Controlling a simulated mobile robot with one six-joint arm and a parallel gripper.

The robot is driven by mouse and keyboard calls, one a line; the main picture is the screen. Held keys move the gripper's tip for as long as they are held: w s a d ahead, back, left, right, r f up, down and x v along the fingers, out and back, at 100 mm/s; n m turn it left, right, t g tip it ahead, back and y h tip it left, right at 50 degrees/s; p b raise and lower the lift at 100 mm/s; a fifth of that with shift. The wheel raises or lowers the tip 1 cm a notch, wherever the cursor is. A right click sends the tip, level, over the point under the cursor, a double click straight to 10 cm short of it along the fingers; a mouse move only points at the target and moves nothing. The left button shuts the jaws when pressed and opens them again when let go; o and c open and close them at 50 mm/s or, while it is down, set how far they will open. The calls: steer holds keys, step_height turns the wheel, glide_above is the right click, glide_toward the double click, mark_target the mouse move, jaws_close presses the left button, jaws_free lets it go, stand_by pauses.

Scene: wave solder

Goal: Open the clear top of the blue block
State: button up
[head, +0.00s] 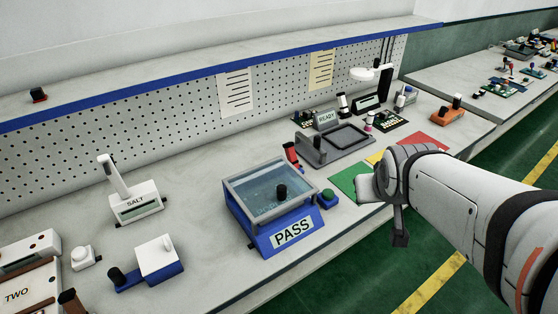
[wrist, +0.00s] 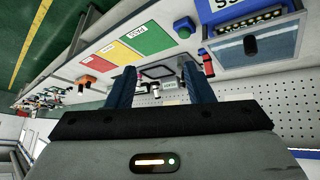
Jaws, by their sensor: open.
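The blue block (head: 262,232) stands on the bench in the middle of the head view, with a white "PASS" label on its sloped front. Its clear top (head: 255,187) lies shut over it and has a grey frame and a black knob (head: 282,191). In the wrist view the blue block (wrist: 222,53) is upside down at the upper right, with the black knob (wrist: 251,44) showing. My gripper (wrist: 160,72) is open and empty, its two dark blue fingers apart. In the head view my gripper is to the right of the block, apart from it, its fingertips not clear.
A blue-green button (head: 327,197) is just right of the block, and a red bottle-like thing (head: 292,156) behind it. Green, yellow and red mats (head: 350,183) lie to the right. A "SALT" device (head: 136,207) and a blue-based fixture with a white top (head: 156,254) stand left.

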steer(key=w+f+n+t+b, duration=0.1)
steer(key=w+f+t+b, duration=0.3)
steer(key=w, duration=0.4)
steer(key=n+y+b, duration=0.8)
steer(key=y+b, duration=0.4)
steer(key=y, duration=0.3)
glide_toward(285, 190)
steer(key=x, duration=0.4)
steer(key=shift+w+a+f+t, duration=0.15)
steer(key=shift+a+f+t, duration=0.05)
steer(key=shift+t, duration=0.1)
steer(key=x, duration=0.7)
steer(key=shift+r, duration=0.1)
